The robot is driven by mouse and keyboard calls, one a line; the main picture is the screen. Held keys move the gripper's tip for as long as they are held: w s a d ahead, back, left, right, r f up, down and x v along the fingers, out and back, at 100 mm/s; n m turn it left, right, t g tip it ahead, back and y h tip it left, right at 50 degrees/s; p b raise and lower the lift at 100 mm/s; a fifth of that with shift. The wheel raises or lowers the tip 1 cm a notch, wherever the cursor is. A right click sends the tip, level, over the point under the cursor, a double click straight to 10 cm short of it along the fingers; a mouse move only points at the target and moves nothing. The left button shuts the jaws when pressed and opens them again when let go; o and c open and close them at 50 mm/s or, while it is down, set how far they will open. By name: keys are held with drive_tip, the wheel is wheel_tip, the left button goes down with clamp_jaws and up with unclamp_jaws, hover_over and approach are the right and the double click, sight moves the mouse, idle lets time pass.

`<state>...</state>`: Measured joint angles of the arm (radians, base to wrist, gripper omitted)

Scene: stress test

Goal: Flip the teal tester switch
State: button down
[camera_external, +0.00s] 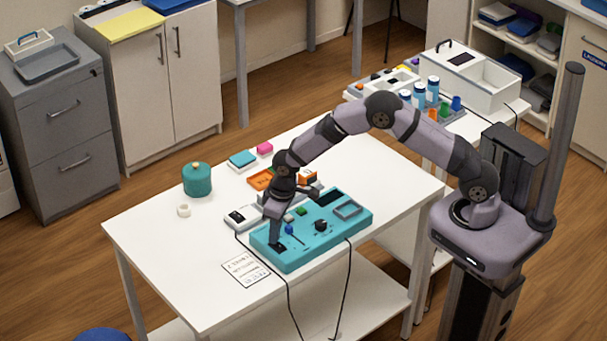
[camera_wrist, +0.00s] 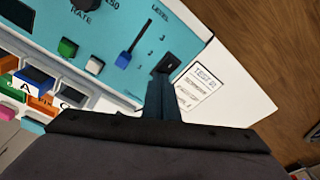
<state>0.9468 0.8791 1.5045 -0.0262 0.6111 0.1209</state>
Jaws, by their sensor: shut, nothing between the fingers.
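The teal tester (camera_external: 335,230) lies flat on the white table, with a black knob (camera_external: 320,226), a blue slider (camera_external: 289,230) and small green and white buttons on its top. The wrist view shows its teal panel (camera_wrist: 135,20) with the blue slider (camera_wrist: 124,60) and the black switch (camera_wrist: 171,64) near the panel's corner. My gripper (camera_external: 275,238) is shut and empty, pointing down at the tester's near-left end. In the wrist view my fingertips (camera_wrist: 161,82) are right beside the switch; I cannot tell whether they touch it. They hide part of the panel around it.
A printed card (camera_external: 246,269) lies left of the tester. A teal jar (camera_external: 197,180) and a white ring (camera_external: 183,211) stand farther left. Small coloured trays and boxes (camera_external: 262,180) lie behind my gripper. Two black cables hang over the table's front edge.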

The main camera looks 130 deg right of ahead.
wheel_tip(320, 180, up, 7)
drive_tip(key=p, duration=0.4)
idle(0.4)
idle(0.4)
drive_tip(key=s+a+f, duration=0.1)
drive_tip(key=a, duration=0.1)
drive_tip(key=s+a+f+g+y, duration=0.1)
drive_tip(key=s+a+f, duration=0.1)
drive_tip(key=a, duration=0.1)
drive_tip(key=s+a+f+y, duration=0.1)
drive_tip(key=s+a, duration=0.1)
drive_tip(key=shift+s+a+f+n, duration=0.1)
drive_tip(key=shift+a+f+n, duration=0.1)
drive_tip(key=shift+n, duration=0.2)
drive_tip(key=s+a+r+n+g, duration=0.1)
drive_tip(key=s+a+r+n, duration=0.15)
drive_tip(key=a, duration=0.65)
drive_tip(key=s+a+r+n+g, duration=0.1)
drive_tip(key=s+a+r, duration=0.2)
drive_tip(key=a, duration=0.5)
drive_tip(key=s+a+r+n, duration=0.2)
drive_tip(key=a+r, duration=0.1)
drive_tip(key=a, duration=0.6)
drive_tip(key=w+a+r+n+t, duration=0.2)
drive_tip(key=w+a+r+n, duration=0.2)
drive_tip(key=a, duration=0.5)
drive_tip(key=shift+w+r+n+h, duration=0.3)
drive_tip(key=shift+r+n, duration=0.4)
drive_tip(key=shift+n, duration=0.15)
